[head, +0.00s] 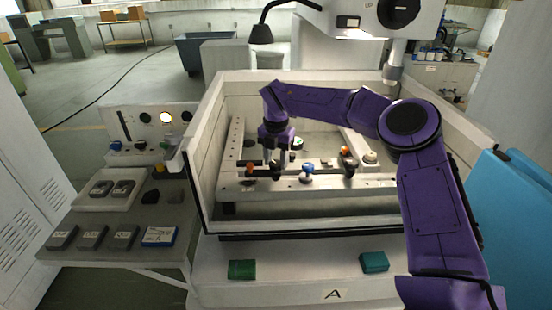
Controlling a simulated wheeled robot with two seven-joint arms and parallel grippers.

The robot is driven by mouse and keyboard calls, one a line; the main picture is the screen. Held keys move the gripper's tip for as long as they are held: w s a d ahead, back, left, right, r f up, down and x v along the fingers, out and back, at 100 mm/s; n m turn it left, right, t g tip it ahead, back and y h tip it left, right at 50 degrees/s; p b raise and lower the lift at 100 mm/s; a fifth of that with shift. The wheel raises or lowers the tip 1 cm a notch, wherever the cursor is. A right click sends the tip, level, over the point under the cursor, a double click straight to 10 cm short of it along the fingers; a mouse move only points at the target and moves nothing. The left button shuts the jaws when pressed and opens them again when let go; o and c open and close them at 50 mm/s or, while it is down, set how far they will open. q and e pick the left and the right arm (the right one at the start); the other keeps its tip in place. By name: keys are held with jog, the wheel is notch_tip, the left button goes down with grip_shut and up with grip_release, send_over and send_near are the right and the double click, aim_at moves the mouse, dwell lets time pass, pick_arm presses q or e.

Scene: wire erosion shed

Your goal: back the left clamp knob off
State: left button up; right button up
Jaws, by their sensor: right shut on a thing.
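My right gripper (271,161) reaches down into the machine's open tank from above and is shut on the left clamp knob (275,169), a small dark knob at the left of the work frame. The fingers hide much of this knob. The work frame (320,185) is a pale metal bar structure in the tank. My left gripper is not in view.
A dark and red knob (250,168) stands left of the gripper and a blue knob (308,170) right of it. The tank's front wall (310,226) rises before the frame. A side table (110,256) holds several grey blocks.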

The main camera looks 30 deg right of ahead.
aim_at(275, 163)
jog(key=n+p, duration=0.1)
jog(key=n, duration=0.3)
jog(key=shift+f+n, duration=0.1)
jog(key=shift+n, duration=0.2)
jog(key=shift+n+p, duration=0.7)
jog(key=shift+n, duration=1.9)
jog(key=shift+f, duration=0.1)
jog(key=o, duration=1.1)
jog(key=shift+c, duration=0.2)
notch_tip(275, 163, up, 11)
jog(key=b, duration=0.2)
jog(key=shift+f, duration=0.2)
jog(key=shift+w, duration=0.1)
